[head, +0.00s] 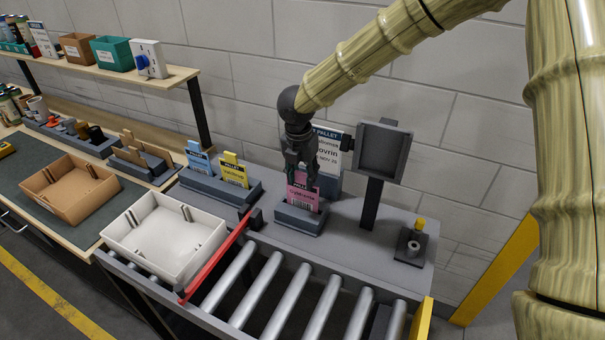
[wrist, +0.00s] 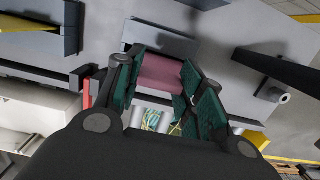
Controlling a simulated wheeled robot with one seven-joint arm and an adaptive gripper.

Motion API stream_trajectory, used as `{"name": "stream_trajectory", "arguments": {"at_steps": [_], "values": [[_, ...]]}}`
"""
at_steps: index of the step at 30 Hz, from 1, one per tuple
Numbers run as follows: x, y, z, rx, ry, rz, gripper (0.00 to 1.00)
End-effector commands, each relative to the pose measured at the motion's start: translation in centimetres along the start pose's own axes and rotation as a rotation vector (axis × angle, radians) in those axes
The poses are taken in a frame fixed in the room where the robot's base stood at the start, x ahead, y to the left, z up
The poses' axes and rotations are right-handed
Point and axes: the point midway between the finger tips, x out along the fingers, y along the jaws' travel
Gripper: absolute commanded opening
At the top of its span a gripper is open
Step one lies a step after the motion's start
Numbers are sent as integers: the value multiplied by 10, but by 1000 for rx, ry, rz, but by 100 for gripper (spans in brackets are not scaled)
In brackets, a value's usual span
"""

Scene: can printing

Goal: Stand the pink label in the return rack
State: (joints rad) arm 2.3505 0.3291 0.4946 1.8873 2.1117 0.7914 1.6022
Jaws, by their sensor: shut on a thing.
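The pink label (head: 303,197) is upright in the head view, with dark print and a barcode on its face. Its lower edge is at the slot of a small grey rack (head: 299,221); I cannot tell how deep it sits. My gripper (head: 300,178) points down from above and is shut on the upper part of the label. In the wrist view the pink label (wrist: 160,72) shows between the green-padded fingers of my gripper (wrist: 167,85). The fingers hide part of the label.
Left of it, a grey rack (head: 207,186) holds a blue label (head: 198,158) and a yellow label (head: 233,170). A sign and a dark panel (head: 382,150) on a post stand behind. A white tray (head: 168,243), red bar (head: 215,262) and rollers (head: 275,290) lie in front.

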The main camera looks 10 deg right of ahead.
Motion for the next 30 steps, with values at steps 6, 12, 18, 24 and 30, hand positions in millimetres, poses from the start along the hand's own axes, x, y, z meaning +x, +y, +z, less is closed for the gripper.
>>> {"name": "stream_trajectory", "arguments": {"at_steps": [6, 12, 18, 24, 30], "values": [[5, 0, -1, 0, 0, 0, 14], [6, 0, -1, 0, 0, 0, 14], [5, 0, -1, 0, 0, 0, 56], [5, 0, -1, 0, 0, 0, 63], [4, 0, -1, 0, 0, 0, 63]]}}
